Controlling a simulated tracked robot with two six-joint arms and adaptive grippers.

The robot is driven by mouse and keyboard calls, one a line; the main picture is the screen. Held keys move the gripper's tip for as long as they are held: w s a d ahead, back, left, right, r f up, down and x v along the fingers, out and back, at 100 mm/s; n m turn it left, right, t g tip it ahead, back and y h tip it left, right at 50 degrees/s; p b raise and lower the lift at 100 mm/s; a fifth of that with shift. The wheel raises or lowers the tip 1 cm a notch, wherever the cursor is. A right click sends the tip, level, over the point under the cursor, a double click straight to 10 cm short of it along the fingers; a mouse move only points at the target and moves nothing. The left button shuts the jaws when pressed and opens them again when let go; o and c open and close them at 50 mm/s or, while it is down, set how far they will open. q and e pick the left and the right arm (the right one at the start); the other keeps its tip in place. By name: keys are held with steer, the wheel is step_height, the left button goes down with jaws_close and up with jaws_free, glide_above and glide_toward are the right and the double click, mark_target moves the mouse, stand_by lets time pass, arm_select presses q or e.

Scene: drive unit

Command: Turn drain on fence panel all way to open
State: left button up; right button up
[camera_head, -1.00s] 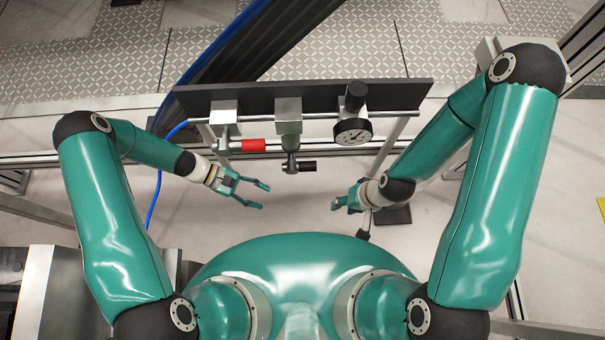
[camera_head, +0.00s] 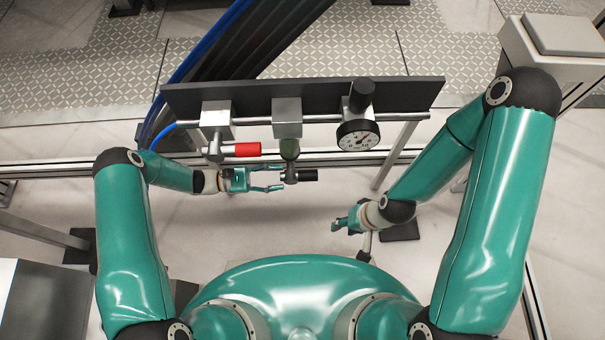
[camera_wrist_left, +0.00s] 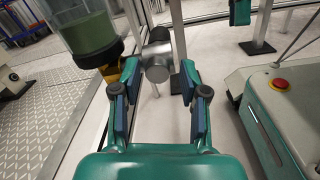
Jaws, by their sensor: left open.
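The drain (camera_head: 291,174) is a grey metal fitting with a black handle (camera_head: 308,175) pointing right, under the green bowl of the middle unit on the fence panel (camera_head: 300,98). My left gripper (camera_head: 277,179) is open, its fingertips at the left side of the drain. In the left wrist view the drain's round metal body (camera_wrist_left: 157,66) lies just beyond and between the open fingertips (camera_wrist_left: 159,80). Contact cannot be made out, and the black handle is partly hidden behind the metal body there. My right gripper (camera_head: 343,224) hangs lower right, away from the panel; its opening is unclear.
A red-handled valve (camera_head: 240,150) sits left of the drain, just above my left gripper. The green bowl (camera_wrist_left: 88,38) is close to the left fingertip in the wrist view. Floor below the drain is clear.

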mark_target(303, 176)
arm_select(q)
steer(key=d, duration=0.8)
steer(key=shift+w, duration=0.15)
steer(key=shift+c, duration=0.2)
jaws_close()
